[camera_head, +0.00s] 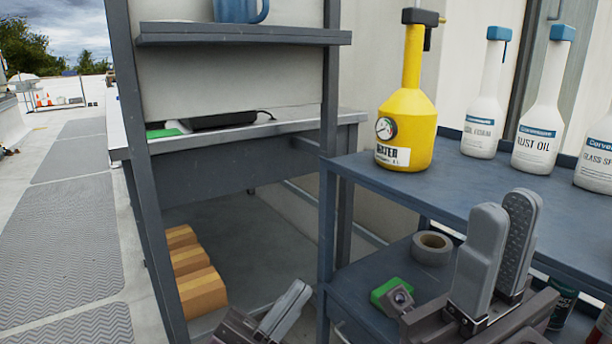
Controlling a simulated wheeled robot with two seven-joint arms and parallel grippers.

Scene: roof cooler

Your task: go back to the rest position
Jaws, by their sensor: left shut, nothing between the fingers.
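My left gripper (297,289) is low in the middle of the view, in front of the shelf post. Its grey fingers are together, with nothing seen between them. Its wrist is cut off by the bottom edge. My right gripper (507,203) is at the lower right, pointing up, in front of the blue cart. Its two grey fingers stand a little apart, with the ribbed pad of the far one showing, and I see nothing held. It hides part of the cart's shelves.
A yellow bottle (408,110) and several white bottles (541,125) stand on the cart's top shelf (455,185). A tape roll (432,248) and a green-grey device (392,294) lie below. A dark post (329,160) rises near my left gripper. Boxes (192,262) sit under the workbench (300,123).

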